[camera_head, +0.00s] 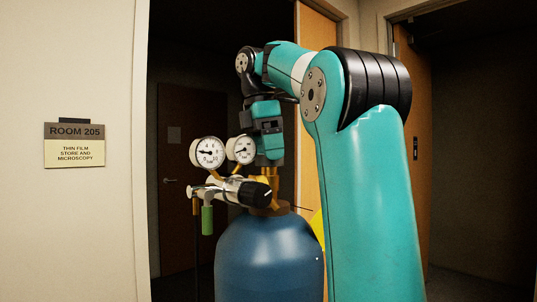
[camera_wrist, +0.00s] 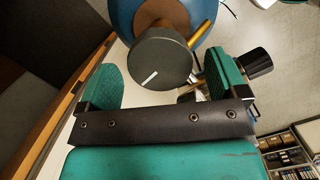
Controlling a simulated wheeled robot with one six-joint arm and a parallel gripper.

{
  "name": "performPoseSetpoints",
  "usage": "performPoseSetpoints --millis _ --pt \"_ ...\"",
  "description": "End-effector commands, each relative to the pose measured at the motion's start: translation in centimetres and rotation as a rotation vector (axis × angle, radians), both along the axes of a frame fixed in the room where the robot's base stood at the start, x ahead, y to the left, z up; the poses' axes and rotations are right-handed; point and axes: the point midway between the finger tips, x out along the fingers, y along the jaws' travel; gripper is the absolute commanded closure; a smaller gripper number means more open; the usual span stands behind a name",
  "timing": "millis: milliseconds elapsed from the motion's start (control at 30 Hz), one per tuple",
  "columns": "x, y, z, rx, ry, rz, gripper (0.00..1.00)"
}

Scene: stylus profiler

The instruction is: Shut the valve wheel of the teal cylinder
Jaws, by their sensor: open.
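The cylinder (camera_head: 268,255) looks dark blue-teal and stands upright below my gripper, with a brass valve (camera_head: 268,208) on top. In the wrist view its round dark grey valve wheel (camera_wrist: 162,60) carries a white line mark. My gripper (camera_wrist: 160,72) is open, with one teal finger on each side of the wheel and visible gaps between. In the head view my gripper (camera_head: 268,148) points down over the valve and mostly hides the wheel. The cylinder also shows behind the wheel in the wrist view (camera_wrist: 124,12).
A regulator with two gauges (camera_head: 207,153) and a black knob (camera_head: 254,195) juts out left of the valve, close to my gripper. A green fitting (camera_head: 207,220) hangs below. A wall with a room sign (camera_head: 74,146) stands at left. Stocked shelves (camera_wrist: 285,155) show in the wrist view.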

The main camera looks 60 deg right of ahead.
Motion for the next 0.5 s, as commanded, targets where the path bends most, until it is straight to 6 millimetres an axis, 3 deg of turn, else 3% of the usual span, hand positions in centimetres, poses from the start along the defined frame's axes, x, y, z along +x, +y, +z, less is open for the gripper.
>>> performPoseSetpoints --millis 500 --pt "0.0 0.0 5.6 0.000 0.000 0.000 0.09"
